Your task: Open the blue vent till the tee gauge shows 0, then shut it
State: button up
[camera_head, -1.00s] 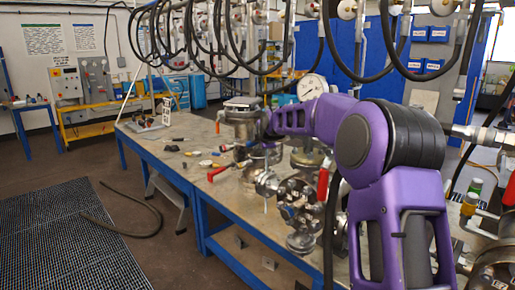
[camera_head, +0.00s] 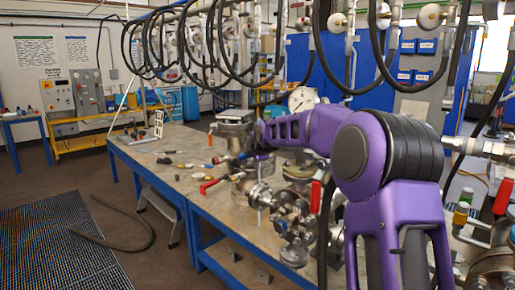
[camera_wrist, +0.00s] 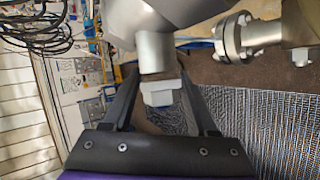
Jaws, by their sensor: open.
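A small blue handle (camera_head: 262,157), which looks like the vent, shows beside the flanged metal vessel (camera_head: 235,122) on the bench. A round white-faced gauge (camera_head: 302,99) stands behind my purple arm; its reading is too small to tell. In the wrist view my gripper (camera_wrist: 158,78) is open, its two dark fingers apart. A pale grey block-shaped fitting (camera_wrist: 160,93) under a metal cylinder shows between the fingers; I cannot tell whether they touch it. No blue handle is clear in the wrist view. In the head view my gripper's fingers are hidden at the arm's far end.
Red-handled valves (camera_head: 212,185) and metal fittings crowd the bench (camera_head: 178,160). Black hoses (camera_head: 290,60) hang overhead. A bolted flange (camera_wrist: 232,38) lies right of the fingers in the wrist view. The floor left of the bench is mostly clear, with a loose hose (camera_head: 140,238).

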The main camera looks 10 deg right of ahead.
jog(key=v, duration=1.6)
jog(key=shift+s, duration=0.15)
jog(key=shift+r, duration=0.1)
